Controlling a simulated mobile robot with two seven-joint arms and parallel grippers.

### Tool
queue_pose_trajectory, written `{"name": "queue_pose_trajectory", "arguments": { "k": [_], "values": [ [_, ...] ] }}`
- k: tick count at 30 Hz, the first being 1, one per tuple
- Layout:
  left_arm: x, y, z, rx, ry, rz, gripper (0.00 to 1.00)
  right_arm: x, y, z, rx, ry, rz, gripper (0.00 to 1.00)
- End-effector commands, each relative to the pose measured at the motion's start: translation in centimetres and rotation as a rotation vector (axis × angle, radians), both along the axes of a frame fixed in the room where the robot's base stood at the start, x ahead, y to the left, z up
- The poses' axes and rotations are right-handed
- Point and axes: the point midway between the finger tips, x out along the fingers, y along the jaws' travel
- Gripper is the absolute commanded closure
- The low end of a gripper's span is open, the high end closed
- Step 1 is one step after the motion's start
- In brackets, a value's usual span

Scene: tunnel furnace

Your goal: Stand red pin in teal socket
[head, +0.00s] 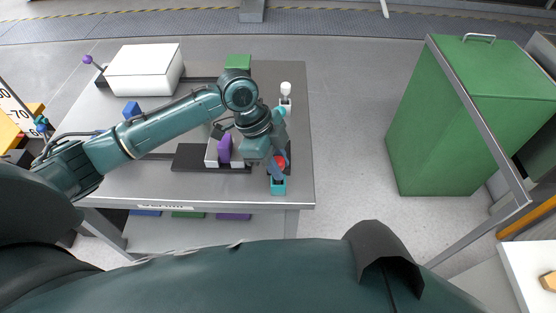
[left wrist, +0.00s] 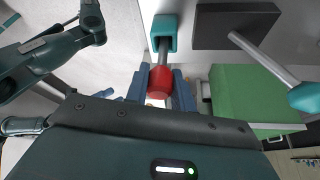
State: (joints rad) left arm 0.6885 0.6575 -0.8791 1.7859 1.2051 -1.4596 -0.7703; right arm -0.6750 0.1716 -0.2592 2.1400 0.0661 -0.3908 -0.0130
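The teal socket (head: 278,186) stands near the front right corner of the grey table; it also shows at the top of the left wrist view (left wrist: 165,34). The red pin has a red head (left wrist: 160,82) and a grey shaft (left wrist: 164,50) that points at the socket. The shaft's end meets the socket's mouth in that view; I cannot tell how deep it is. My left gripper (head: 277,166) is just behind the socket, its blue fingers (left wrist: 161,86) on both sides of the red head, shut on it. The red head (head: 280,161) is partly hidden by the gripper in the head view. My right gripper is not in view.
A purple piece (head: 224,148) sits in a pale holder left of my gripper. A white-topped knob (head: 286,89) stands behind it. A green block (head: 238,61) and a white box (head: 145,72) are at the table's back. A green cabinet (head: 445,125) stands right, across clear floor.

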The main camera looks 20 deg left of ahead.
Motion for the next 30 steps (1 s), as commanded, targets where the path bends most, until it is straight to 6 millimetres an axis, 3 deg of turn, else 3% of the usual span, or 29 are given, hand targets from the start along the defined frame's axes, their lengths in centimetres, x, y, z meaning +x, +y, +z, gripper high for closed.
{"name": "queue_pose_trajectory", "arguments": {
  "k": [9, 19, 23, 30],
  "values": [
    [0.0, 0.0, 0.0, 0.0, 0.0, 0.0, 0.5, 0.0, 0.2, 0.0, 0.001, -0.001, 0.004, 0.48],
    [0.1, 0.3, 0.6, 0.0, -0.001, 0.0, 0.5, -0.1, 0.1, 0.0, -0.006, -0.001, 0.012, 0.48],
    [0.1, 1.0, 2.4, 0.0, -0.004, 0.0, 0.5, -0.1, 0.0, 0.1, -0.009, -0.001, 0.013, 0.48],
    [0.2, 3.1, 7.4, 0.001, -0.005, 0.002, 0.5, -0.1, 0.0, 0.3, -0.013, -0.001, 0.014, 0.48]
  ]
}}
